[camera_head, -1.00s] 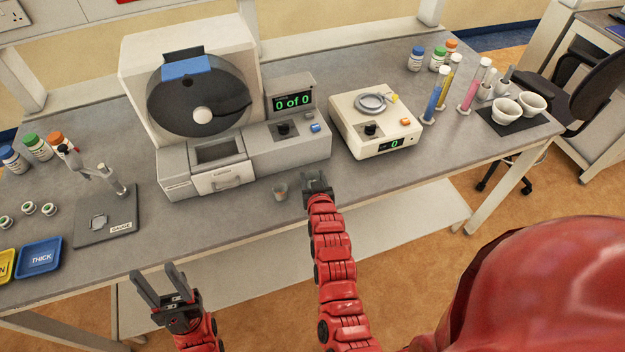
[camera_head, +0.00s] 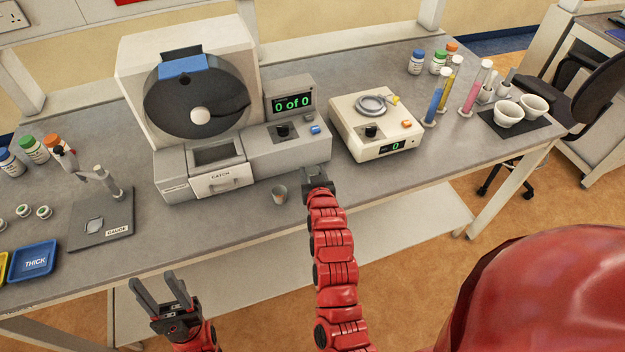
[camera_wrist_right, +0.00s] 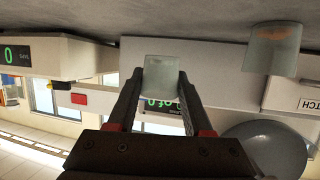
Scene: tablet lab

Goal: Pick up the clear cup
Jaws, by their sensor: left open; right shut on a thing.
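My right gripper (camera_head: 317,177) is at the bench's front middle, just in front of the grey counting machine. In the right wrist view, which is upside down, its fingers (camera_wrist_right: 160,92) are shut on a small clear cup (camera_wrist_right: 161,78). The held cup looks empty and seems to be off the bench top. In the head view the gripper hides it. A second small cup (camera_head: 279,194) stands on the bench left of this gripper; the wrist view shows something orange in this cup (camera_wrist_right: 272,48). My left gripper (camera_head: 165,295) is open and empty, in front of the bench edge.
The counting machine (camera_head: 285,150) with a catch drawer (camera_head: 220,180) stands behind the cups. A cream device (camera_head: 375,125) is to its right. A gauge stand (camera_head: 103,220) and blue tray (camera_head: 33,260) are at left. Tubes and mortars (camera_head: 508,113) stand far right.

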